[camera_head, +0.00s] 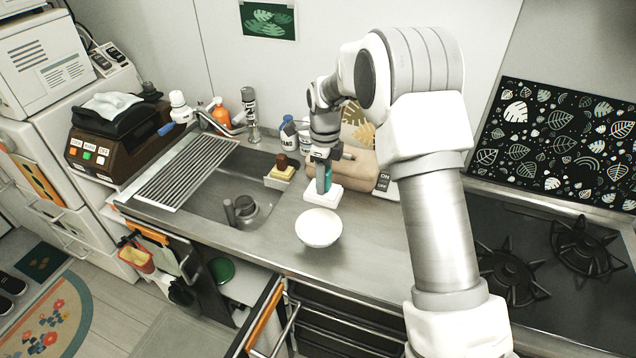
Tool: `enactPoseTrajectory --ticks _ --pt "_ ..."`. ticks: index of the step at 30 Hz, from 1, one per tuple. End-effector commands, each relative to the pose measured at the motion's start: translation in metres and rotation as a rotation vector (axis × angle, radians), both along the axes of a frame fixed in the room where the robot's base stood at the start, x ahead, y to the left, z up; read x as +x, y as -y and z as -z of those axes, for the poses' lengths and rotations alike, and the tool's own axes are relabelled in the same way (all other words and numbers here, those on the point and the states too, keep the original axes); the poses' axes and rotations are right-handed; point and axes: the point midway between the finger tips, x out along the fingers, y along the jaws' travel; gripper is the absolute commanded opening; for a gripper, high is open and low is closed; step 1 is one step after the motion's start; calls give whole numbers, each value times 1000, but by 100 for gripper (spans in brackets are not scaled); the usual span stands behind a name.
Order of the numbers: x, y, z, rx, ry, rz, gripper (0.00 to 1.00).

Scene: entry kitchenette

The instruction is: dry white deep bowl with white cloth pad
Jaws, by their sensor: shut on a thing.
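The white deep bowl (318,229) stands upright on the steel counter, right of the sink and near the counter's front. My gripper (323,186) points down just behind the bowl, with teal fingers. It is shut on the white cloth pad (323,195), a flat white block directly under the fingertips. The pad is just behind the bowl and looks close to its far rim. I cannot tell whether the pad touches the counter or the bowl. The inside of the bowl shows plain white.
The sink (215,200) with a drying rack (185,172) lies to the left. A small tray with a sponge (281,173) sits at the sink's edge. The stove (540,255) is to the right. Lower doors stand open in front.

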Motion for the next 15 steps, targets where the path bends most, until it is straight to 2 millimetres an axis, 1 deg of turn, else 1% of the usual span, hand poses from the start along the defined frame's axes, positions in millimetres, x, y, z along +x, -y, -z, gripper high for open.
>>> enactPoseTrajectory --ticks 4,15 --pt "5 4 -1 -1 1 12 0" --pt "6 4 0 -2 0 13 0"
